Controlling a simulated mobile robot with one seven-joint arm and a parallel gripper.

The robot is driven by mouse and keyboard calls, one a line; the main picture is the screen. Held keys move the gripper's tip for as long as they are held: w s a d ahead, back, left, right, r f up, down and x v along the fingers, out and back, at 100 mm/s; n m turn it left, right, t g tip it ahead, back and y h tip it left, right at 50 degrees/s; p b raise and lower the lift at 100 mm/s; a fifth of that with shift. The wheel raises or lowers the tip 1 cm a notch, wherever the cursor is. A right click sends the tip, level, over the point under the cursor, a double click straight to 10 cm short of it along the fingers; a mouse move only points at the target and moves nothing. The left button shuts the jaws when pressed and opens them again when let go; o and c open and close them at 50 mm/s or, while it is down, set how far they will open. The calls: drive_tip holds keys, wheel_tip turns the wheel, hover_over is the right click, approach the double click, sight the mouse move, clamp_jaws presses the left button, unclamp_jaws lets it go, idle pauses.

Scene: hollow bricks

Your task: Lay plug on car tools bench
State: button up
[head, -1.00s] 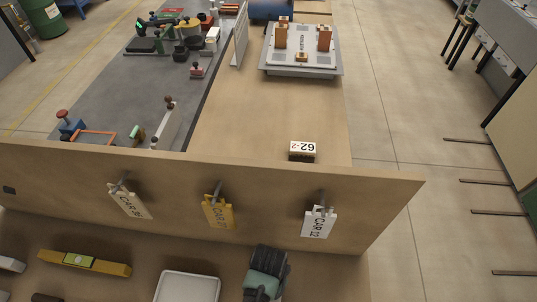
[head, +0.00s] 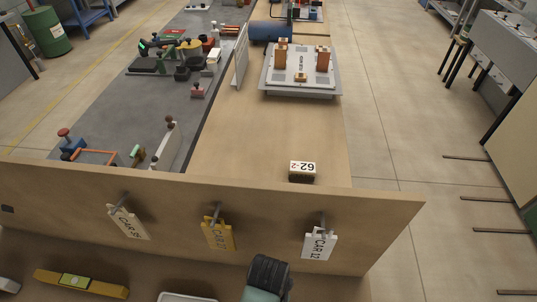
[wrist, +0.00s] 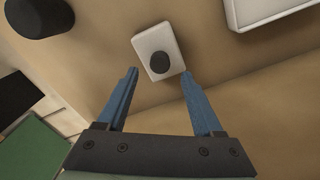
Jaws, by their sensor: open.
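In the wrist view a small white square block with a dark round knob (wrist: 158,50) lies on a tan surface; it may be the plug, but I cannot be sure. My gripper (wrist: 159,72) is open, with its two blue fingers apart on either side of the block's near edge and nothing seen held. In the head view the wooden bench (head: 265,135) has a front board with several CAR tags, such as the yellow one (head: 218,235). My fingertips and the block are out of the head view.
A yellow level (head: 82,283) and a white tray (head: 187,297) lie on the lower near surface; a white tray edge (wrist: 270,10) shows in the wrist view. A dark cylinder (wrist: 40,14) is at its upper left. A 62-2 block (head: 302,170) stands behind the board. The bench middle is clear.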

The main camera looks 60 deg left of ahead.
wheel_tip(320, 180, up, 6)
idle(0.8)
